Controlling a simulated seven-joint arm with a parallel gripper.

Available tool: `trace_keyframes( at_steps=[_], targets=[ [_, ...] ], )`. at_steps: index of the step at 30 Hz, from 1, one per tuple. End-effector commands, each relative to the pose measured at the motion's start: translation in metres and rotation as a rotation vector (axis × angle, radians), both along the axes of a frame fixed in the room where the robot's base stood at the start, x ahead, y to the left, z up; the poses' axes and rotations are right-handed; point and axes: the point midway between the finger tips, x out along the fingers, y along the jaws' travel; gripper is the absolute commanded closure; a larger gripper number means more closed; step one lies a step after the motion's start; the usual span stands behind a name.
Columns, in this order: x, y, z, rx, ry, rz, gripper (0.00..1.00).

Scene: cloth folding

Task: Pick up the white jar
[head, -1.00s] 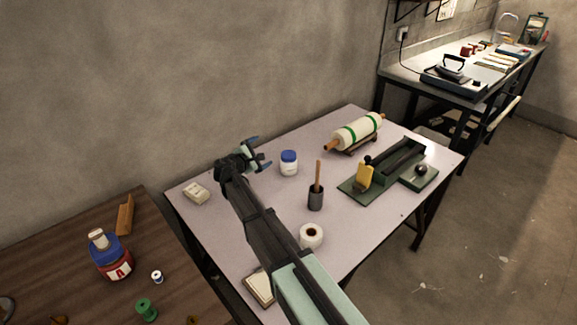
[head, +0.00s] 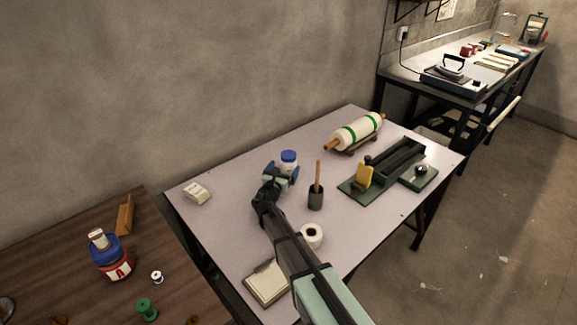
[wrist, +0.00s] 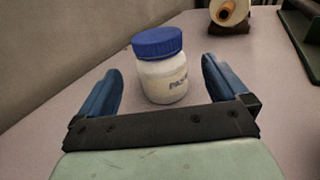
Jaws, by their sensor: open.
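The white jar (head: 289,167) has a blue lid and stands upright on the pale table (head: 235,215), near its back edge by the wall. In the wrist view the jar (wrist: 165,82) shows dark lettering on its side. My gripper (head: 284,172) is open, its blue fingers pointing at the jar. In the wrist view my gripper (wrist: 161,88) has one finger to the left of the jar and one to the right, with gaps on both sides. The jar's lower front is partly hidden by my gripper in the head view.
A dark cup with a wooden handle (head: 316,197) stands close to the right of my gripper. A white roll (head: 311,235) lies beside my arm. A small pale block (head: 197,193) is at the left.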

Motion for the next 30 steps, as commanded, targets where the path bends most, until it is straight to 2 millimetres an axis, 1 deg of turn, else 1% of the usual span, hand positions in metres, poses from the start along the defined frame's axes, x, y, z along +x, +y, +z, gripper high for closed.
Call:
trace_keyframes(
  at_steps=[1,2,3,6,14,16,25,27,30],
  targets=[
    [0.001,0.0,-0.009,-0.001,0.001,0.0,0.0],
    [0.001,0.0,-0.013,-0.001,0.001,0.0,0.0],
    [0.009,-0.001,-0.01,0.001,-0.001,-0.001,0.0],
    [0.019,-0.004,-0.01,0.001,0.0,0.0,0.0],
    [0.028,-0.007,-0.009,0.002,-0.001,0.0,0.0],
    [0.033,-0.008,-0.01,0.002,-0.001,-0.001,0.0],
    [0.069,-0.018,-0.009,0.002,-0.001,-0.001,0.0],
    [0.073,-0.019,-0.009,0.002,-0.001,-0.001,0.0],
    [0.073,-0.02,-0.009,0.002,-0.001,-0.001,0.0]
  ],
)
